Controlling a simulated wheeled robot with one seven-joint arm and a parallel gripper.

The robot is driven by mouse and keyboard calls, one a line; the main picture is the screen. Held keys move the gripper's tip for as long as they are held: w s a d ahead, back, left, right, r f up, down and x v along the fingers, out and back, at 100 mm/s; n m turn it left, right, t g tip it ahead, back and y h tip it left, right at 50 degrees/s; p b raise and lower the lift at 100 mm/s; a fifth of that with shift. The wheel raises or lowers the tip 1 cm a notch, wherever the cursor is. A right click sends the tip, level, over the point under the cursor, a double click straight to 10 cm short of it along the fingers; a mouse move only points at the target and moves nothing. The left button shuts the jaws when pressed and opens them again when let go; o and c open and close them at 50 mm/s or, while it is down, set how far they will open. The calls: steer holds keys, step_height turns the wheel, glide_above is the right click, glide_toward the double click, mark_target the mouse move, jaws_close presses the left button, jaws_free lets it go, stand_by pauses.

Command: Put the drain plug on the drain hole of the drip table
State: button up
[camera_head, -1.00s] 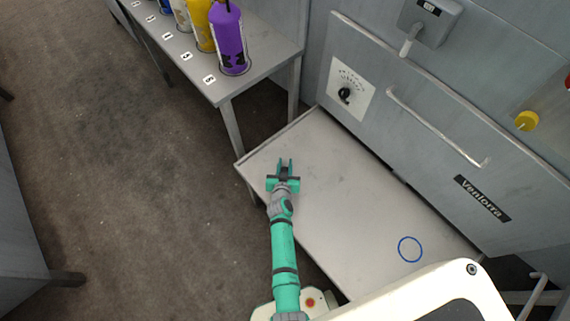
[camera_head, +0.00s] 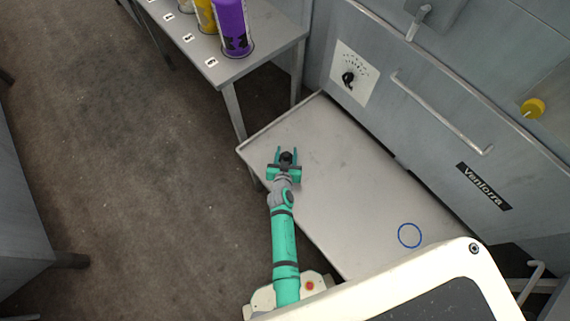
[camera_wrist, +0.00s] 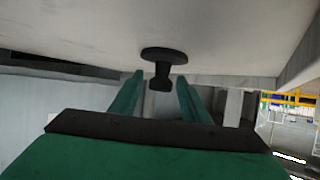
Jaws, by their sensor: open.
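The black drain plug (camera_head: 287,157) is on the grey drip table (camera_head: 345,195) near its left end. In the wrist view the plug (camera_wrist: 162,64) shows as a round disc against the table surface with a short knob. My green gripper (camera_head: 287,154) is open, with one finger on each side of the plug. In the wrist view there is a gap between the knob and each finger of the gripper (camera_wrist: 160,90). A blue ring (camera_head: 410,224) marks a spot at the right part of the table; no dark opening shows inside it.
A side table (camera_head: 262,58) with a purple bottle (camera_head: 232,28) and other bottles stands at the upper left. A grey machine panel with a handle (camera_head: 440,118) and a dial (camera_head: 348,78) rises behind the drip table. The table surface between plug and blue ring is clear.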

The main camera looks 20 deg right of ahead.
steer(key=v, duration=0.8)
steer(key=shift+s+a+r, duration=0.1)
steer(key=shift+s+a, duration=0.1)
steer(key=shift+s, duration=0.15)
steer(key=shift+s+a+r, duration=0.1)
steer(key=shift+s+a, duration=0.25)
steer(key=shift+s, duration=0.1)
steer(key=shift+n+t+y, duration=0.4)
steer(key=shift+n+y, duration=0.2)
steer(key=shift+y, duration=0.2)
steer(key=s+a, duration=0.1)
steer(key=s, duration=0.1)
steer(key=s+a+r, duration=0.1)
steer(key=s+a, duration=0.1)
steer(key=s+a+r, duration=0.1)
steer(key=s+a, duration=0.1)
steer(key=shift+s+a+r, duration=0.1)
steer(key=shift+s+a, duration=0.1)
steer(key=shift+s, duration=0.1)
steer(key=s+a+r+n+t+y, duration=0.1)
steer(key=s+a+r, duration=0.3)
steer(key=s+r, duration=0.6)
steer(key=s+a+r+n+t+y, duration=0.2)
steer(key=s+a+r, duration=0.2)
steer(key=s+r, duration=0.6)
step_height(320, 180, up, 4)
steer(key=shift+r+n+y, duration=0.25)
steer(key=shift+n+y, duration=0.15)
steer(key=shift+s+a, duration=0.15)
